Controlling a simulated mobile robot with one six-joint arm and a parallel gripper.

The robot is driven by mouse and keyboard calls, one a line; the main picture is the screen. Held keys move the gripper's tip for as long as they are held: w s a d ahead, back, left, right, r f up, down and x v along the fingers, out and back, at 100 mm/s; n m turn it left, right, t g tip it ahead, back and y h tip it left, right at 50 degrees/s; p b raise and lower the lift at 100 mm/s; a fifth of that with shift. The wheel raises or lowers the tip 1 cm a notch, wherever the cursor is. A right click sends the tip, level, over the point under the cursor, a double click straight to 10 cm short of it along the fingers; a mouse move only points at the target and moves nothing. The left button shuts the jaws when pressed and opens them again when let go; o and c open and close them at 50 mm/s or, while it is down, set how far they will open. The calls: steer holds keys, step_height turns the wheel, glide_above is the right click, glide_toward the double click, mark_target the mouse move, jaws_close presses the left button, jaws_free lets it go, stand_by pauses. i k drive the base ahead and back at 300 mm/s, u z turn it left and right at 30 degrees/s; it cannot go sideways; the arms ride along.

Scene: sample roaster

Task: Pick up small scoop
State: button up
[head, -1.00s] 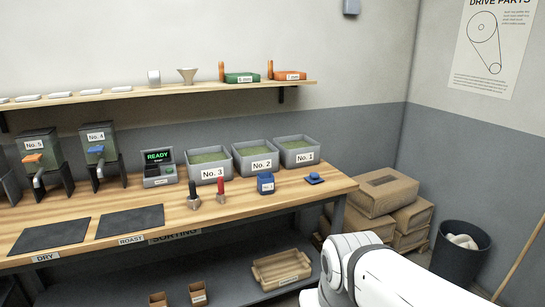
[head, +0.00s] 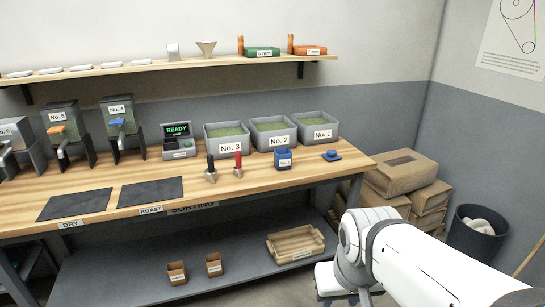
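Two small tools with upright handles stand on the wooden workbench (head: 290,178), in front of the grey bins: one black-handled tool (head: 210,169) and one red-handled tool (head: 238,164). They look like scoops with metallic lower parts, but they are too small to tell which is the small scoop. My white arm reaches in from the lower right, in front of the bench and well apart from both tools.
Bins No. 3 (head: 227,137), No. 2 (head: 273,132) and No. 1 (head: 318,128) stand behind the tools. A blue cup (head: 283,158) and a blue item (head: 332,155) sit to their right. Dark mats (head: 150,192) lie left. Cardboard boxes (head: 402,175) are beside the bench.

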mark_target(238, 163)
steer(key=u, duration=0.25)
steer(key=i, duration=1.3)
steer(key=z, duration=0.3)
